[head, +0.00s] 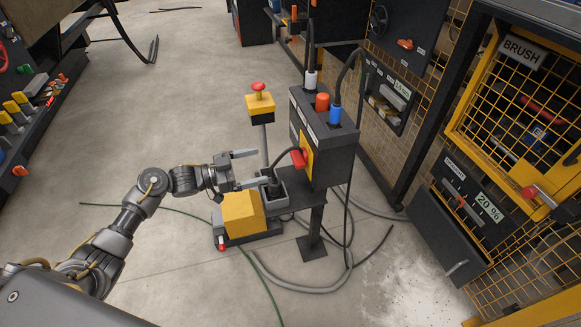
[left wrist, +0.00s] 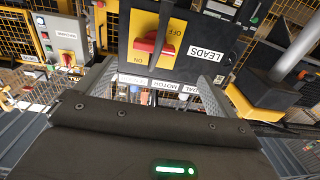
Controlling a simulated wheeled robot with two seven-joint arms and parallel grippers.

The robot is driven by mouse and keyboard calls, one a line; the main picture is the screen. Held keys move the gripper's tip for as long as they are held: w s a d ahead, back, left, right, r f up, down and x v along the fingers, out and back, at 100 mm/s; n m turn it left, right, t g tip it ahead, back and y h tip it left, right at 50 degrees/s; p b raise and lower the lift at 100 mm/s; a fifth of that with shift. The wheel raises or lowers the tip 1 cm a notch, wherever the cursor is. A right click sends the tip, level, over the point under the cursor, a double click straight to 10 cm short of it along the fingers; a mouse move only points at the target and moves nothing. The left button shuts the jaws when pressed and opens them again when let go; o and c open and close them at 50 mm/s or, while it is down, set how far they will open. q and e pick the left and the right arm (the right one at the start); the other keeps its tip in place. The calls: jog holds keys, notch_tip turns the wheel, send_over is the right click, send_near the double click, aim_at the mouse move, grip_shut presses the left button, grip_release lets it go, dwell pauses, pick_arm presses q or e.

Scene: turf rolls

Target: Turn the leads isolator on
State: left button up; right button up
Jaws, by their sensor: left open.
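The leads isolator is a red rotary handle (head: 299,158) on a yellow plate (head: 306,150) on the side of a dark grey box (head: 330,150) on a stand. My left gripper (head: 254,168) is open and empty, left of the handle and apart from it, with its fingers pointing at the box. In the left wrist view, the red handle (left wrist: 152,46) lies ahead, between the open fingers' directions. The LEADS label (left wrist: 205,54) and the ON and OFF marks read upside down there. I cannot tell which mark the handle points to. My right gripper is not in view.
A red-topped emergency stop on a yellow box (head: 260,105) stands on a post behind my gripper. A grey socket with a black plug (head: 273,187) and a yellow block (head: 242,213) sit below it. Cables (head: 345,250) lie on the floor. A yellow mesh cage (head: 520,110) stands at right.

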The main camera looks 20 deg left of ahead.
aim_at(292, 158)
pick_arm(q)
jog(key=x, duration=1.1)
jog(key=shift+s+d+r, duration=0.2)
jog(key=shift+s, duration=0.2)
jog(key=c, duration=1)
